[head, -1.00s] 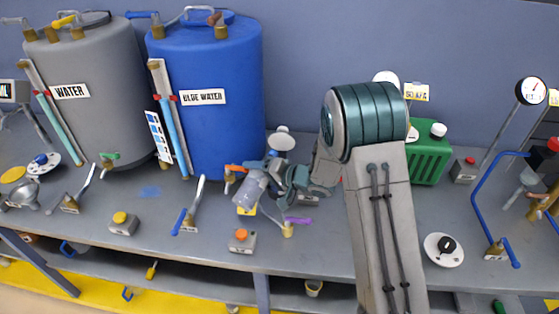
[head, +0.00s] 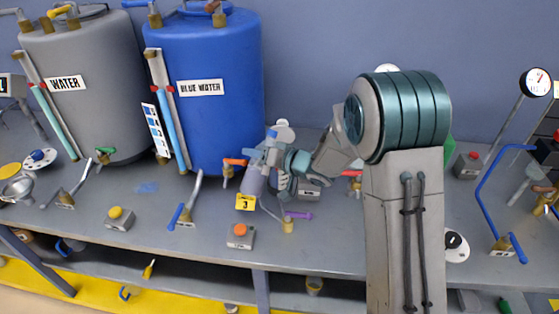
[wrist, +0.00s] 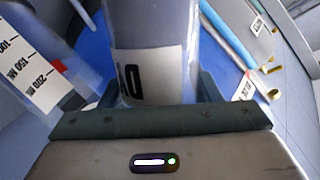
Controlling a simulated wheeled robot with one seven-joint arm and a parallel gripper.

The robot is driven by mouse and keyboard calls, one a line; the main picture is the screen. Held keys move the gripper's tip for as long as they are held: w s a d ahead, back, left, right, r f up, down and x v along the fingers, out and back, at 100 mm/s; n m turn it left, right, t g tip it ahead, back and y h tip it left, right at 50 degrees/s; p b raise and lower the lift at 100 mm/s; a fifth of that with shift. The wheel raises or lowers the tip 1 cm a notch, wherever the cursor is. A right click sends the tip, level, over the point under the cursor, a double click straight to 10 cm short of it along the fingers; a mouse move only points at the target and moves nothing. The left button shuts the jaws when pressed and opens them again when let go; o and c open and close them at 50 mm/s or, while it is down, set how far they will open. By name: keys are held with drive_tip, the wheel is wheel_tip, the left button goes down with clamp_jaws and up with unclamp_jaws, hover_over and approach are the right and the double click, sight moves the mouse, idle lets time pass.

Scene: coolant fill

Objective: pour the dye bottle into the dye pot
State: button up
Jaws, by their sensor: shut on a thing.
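My gripper (head: 268,163) is shut on a grey bottle, the dye bottle (head: 254,181), at the front of the blue tank. In the wrist view the dye bottle (wrist: 153,30) fills the space between the fingers. Its white label with black lettering is partly cut off, and its mouth is out of that view. A clear vessel with millilitre marks and a red marker (wrist: 45,75) is at the left of the wrist view. I cannot tell whether it is the dye pot.
The blue water tank (head: 205,120) stands behind the bottle, with the grey water tank (head: 85,90) farther left. An orange-button box (head: 240,236) and a purple-handled valve (head: 298,215) are near the front.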

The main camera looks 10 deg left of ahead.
drive_tip(key=shift+f, duration=0.3)
drive_tip(key=shift+w+a, duration=0.1)
drive_tip(key=shift+f+n+b, duration=0.3)
drive_tip(key=shift+f+b, duration=0.05)
drive_tip(key=shift+b, duration=0.3)
drive_tip(key=n+t+b, duration=0.1)
drive_tip(key=b, duration=0.1)
drive_tip(key=shift+r+b, duration=0.3)
drive_tip(key=shift+r, duration=0.05)
drive_tip(key=b, duration=0.1)
drive_tip(key=n+b, duration=0.1)
drive_tip(key=b, duration=0.1)
drive_tip(key=shift+s+a+f+n, duration=0.1)
drive_tip(key=shift+s+f+n, duration=0.2)
drive_tip(key=shift+s+f, duration=0.05)
drive_tip(key=b, duration=0.1)
drive_tip(key=r+n+t+b, duration=0.1)
drive_tip(key=b, duration=0.1)
drive_tip(key=shift+s+a+n+b, duration=0.15)
drive_tip(key=shift+s+n+b, duration=0.1)
drive_tip(key=shift+n+b, duration=0.05)
drive_tip(key=shift+s+a+f+n+t+b, duration=0.15)
drive_tip(key=shift+n+t+b, duration=0.2)
drive_tip(key=shift+b, duration=0.85)
drive_tip(key=shift+n+b, duration=0.25)
drive_tip(key=shift+b, duration=0.05)
drive_tip(key=shift+s+t+b, duration=0.1)
drive_tip(key=shift+t+b, duration=0.15)
drive_tip(key=shift+b, duration=0.4)
